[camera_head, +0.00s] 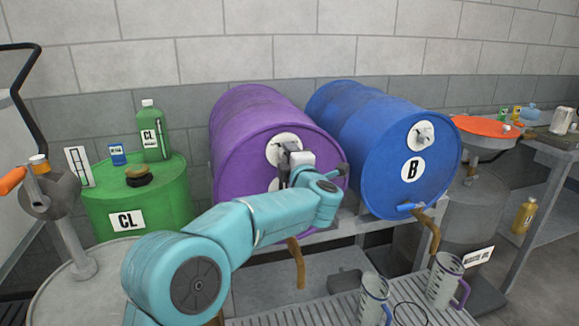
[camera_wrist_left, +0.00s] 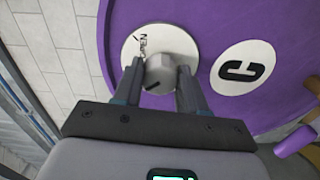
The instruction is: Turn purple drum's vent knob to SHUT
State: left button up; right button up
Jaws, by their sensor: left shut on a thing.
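The purple drum (camera_head: 236,120) lies on its side on a rack, its round end facing me. Its grey vent knob (camera_wrist_left: 160,74) sits on a white round dial plate (camera_wrist_left: 133,48) in the left wrist view. A black mark shows on the knob; of the lettering, only part of a word reads at the plate's upper left. My left gripper (camera_head: 287,160) reaches the upper part of the drum's end in the head view. In the left wrist view its two fingers (camera_wrist_left: 158,82) are on either side of the knob, shut on it. My right gripper is not in view.
A blue drum (camera_head: 385,130) marked B lies right beside the purple one. A green drum (camera_head: 170,200) marked CL stands at left with a green bottle (camera_head: 151,135) on top. Clear measuring jugs (camera_head: 443,280) stand on the grating below. A red-topped container (camera_head: 485,127) is at right.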

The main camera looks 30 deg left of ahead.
pick_arm(q)
jog(key=shift+f+n+b, duration=0.2)
jog(key=shift+n+b, duration=0.1)
jog(key=shift+n, duration=0.1)
dwell(0.3)
jog(key=o, duration=1.1)
jog(key=shift+r, duration=0.15)
jog(key=shift+c, duration=0.2)
jog(key=shift+d, duration=0.1)
jog(key=b+v, duration=0.1)
jog(key=v, duration=1.5)
jog(key=shift+s, duration=0.15)
jog(key=shift+d, duration=0.1)
